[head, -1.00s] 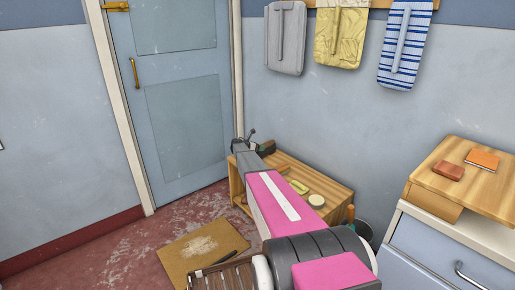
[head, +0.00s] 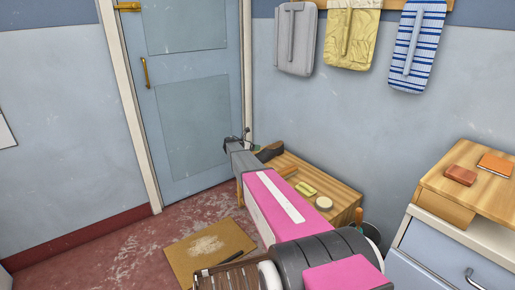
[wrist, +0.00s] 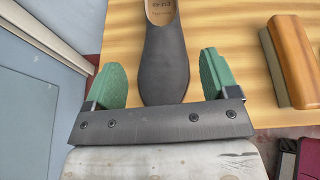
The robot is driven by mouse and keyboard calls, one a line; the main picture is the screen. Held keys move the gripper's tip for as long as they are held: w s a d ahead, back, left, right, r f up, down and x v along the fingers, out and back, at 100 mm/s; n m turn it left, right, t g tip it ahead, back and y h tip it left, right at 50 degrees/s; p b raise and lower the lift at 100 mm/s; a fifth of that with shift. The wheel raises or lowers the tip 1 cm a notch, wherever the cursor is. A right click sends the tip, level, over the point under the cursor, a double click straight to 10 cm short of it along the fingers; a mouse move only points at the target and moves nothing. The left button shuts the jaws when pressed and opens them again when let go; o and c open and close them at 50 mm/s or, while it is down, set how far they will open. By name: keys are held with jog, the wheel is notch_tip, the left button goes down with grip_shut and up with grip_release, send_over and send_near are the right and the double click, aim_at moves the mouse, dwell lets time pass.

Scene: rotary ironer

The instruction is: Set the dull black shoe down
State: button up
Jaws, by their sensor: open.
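The dull black shoe (wrist: 165,58) rests on the wooden bench top (wrist: 235,30), its toe toward my gripper (wrist: 162,80). In the wrist view, the green-padded fingers stand wide apart, one on each side of the toe, with gaps between pads and shoe. In the head view, the dark shoe (head: 270,150) shows at the bench's far end, just right of my gripper (head: 238,140), partly hidden by my arm. The opening of the shoe faces up; its heel is out of the wrist view.
A wooden block or brush (wrist: 288,60) lies right of the shoe. A yellow item (head: 306,188) and a round tin (head: 323,204) are nearer on the bench. The door (head: 185,95) and wall are close. A tan mat (head: 210,248) lies on the floor.

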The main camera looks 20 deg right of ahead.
jog(key=shift+s+a+r, duration=0.1)
jog(key=shift+s+a, duration=0.15)
jog(key=s+a+m+g+y, duration=0.1)
jog(key=s+a+m+y, duration=0.3)
jog(key=s, duration=1.2)
jog(key=s+a+m+g+y, duration=0.2)
jog(key=s+a+m, duration=0.6)
jog(key=s, duration=0.9)
jog(key=s+a+m+g+y, duration=0.1)
jog(key=s+a+m+y, duration=0.5)
jog(key=s+m, duration=0.5)
jog(key=s, duration=0.6)
jog(key=shift+f+g+y, duration=0.2)
jog(key=shift+g+y, duration=0.1)
jog(key=shift+y, duration=0.1)
jog(key=shift+s+d, duration=0.1)
jog(key=shift+s, duration=0.1)
